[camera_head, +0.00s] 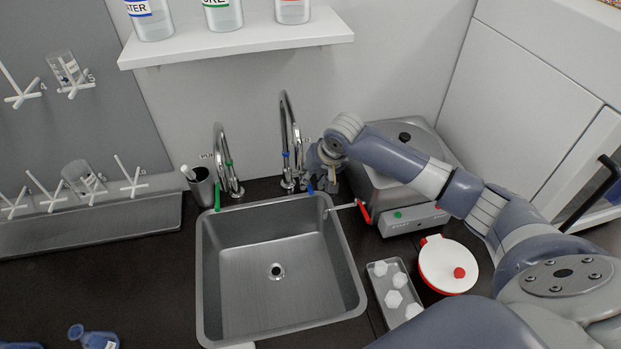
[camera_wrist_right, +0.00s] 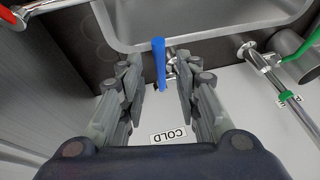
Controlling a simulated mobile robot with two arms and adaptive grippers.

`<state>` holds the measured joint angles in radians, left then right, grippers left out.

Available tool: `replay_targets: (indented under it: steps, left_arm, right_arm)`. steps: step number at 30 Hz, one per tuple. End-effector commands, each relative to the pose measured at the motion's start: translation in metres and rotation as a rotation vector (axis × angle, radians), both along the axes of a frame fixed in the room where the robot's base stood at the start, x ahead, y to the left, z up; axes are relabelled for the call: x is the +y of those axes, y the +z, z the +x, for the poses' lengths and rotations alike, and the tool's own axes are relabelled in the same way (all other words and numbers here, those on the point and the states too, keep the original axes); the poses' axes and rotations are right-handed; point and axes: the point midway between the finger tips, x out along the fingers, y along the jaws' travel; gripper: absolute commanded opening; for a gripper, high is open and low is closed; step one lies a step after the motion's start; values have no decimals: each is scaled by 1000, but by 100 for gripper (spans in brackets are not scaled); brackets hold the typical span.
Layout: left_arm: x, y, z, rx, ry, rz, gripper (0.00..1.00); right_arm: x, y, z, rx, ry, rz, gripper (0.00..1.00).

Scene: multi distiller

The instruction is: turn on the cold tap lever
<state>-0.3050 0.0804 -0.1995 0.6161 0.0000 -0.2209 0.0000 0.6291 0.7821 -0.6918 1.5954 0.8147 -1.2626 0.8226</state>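The cold tap's blue lever (camera_head: 310,187) sticks out over the back rim of the sink, below the right-hand tap (camera_head: 288,140) with a blue band. In the right wrist view the blue lever (camera_wrist_right: 159,62) lies between the two fingers of my right gripper (camera_wrist_right: 158,88), with visible gaps on both sides. A "COLD" label (camera_wrist_right: 169,133) is on the wall below it in that view. In the head view my right gripper (camera_head: 322,165) is beside the right-hand tap, its fingers partly hidden. My left gripper is not in view.
The empty steel sink (camera_head: 275,305) lies in front. A second tap (camera_head: 225,165) with a green lever (camera_head: 217,196) is to the left, near a grey cup (camera_head: 202,187). The grey distiller (camera_head: 390,180) stands right of my gripper. A white shelf (camera_head: 235,42) hangs above the taps.

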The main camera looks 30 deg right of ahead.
Motion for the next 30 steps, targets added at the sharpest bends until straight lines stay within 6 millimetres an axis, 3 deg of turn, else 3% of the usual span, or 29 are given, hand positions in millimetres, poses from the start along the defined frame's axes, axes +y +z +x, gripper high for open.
replay_targets:
  steps: [7,17,21,30]
  left_arm:
    - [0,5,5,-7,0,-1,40]
    - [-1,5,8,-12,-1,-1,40]
    - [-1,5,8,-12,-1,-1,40]
    - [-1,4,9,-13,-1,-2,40]
  right_arm:
    - [2,-21,10,1,0,0,31]
    - [2,-24,11,0,1,0,31]
    - [2,-24,11,0,1,0,0]
    - [2,-24,13,0,6,1,0]
